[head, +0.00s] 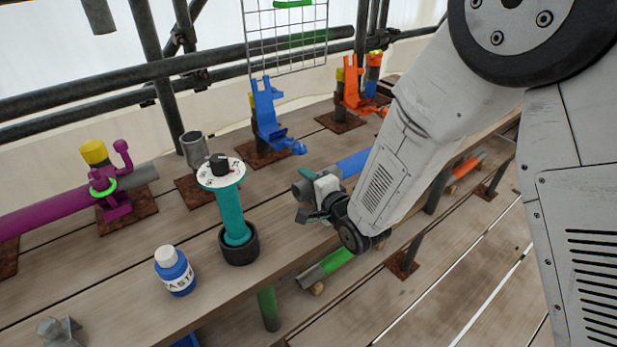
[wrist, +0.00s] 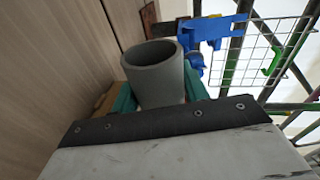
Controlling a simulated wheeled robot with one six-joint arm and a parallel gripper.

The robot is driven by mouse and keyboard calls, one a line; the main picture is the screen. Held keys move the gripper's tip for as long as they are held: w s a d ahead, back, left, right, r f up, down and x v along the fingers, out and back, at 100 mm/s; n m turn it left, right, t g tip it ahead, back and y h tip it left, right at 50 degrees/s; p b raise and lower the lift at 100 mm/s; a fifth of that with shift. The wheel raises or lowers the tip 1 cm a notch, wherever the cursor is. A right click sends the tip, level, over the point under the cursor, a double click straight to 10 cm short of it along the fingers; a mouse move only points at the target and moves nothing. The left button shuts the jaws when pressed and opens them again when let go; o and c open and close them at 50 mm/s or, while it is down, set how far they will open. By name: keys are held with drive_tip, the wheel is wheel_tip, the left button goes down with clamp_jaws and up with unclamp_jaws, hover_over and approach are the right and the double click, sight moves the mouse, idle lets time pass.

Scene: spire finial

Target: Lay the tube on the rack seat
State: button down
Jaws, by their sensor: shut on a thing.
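My gripper (head: 318,197) is shut on a tube with a grey end and a blue body (head: 353,163), held above the plank bench. In the wrist view the tube's hollow grey end (wrist: 155,75) sticks out between the teal fingers (wrist: 190,85). The rest of the tube is hidden by my gripper and arm. A blue rack seat (head: 266,118) stands empty behind and left of my gripper, on a rusty plate; it also shows in the wrist view (wrist: 212,32). A purple seat (head: 115,202) holds a purple tube (head: 45,212). An orange seat (head: 353,92) stands farther back.
A teal cylinder with a white dial top (head: 228,190) stands in a dark cup left of my gripper. A blue-and-white bottle (head: 175,270) stands nearer. Scaffold rails (head: 130,85) and a wire grid (head: 285,35) are behind. A green tube (head: 335,261) lies lower down.

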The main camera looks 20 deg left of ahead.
drive_tip(key=shift+f, duration=1.45)
drive_tip(key=c, duration=0.7)
unclamp_jaws()
drive_tip(key=o, duration=0.4)
drive_tip(key=shift+f, duration=0.1)
drive_tip(key=shift+s+f, duration=0.1)
drive_tip(key=shift+f, duration=0.15)
drive_tip(key=shift+c, duration=0.8)
drive_tip(key=shift+d+f, duration=0.1)
drive_tip(key=shift+f, duration=0.3)
drive_tip(key=shift+c, duration=1.4)
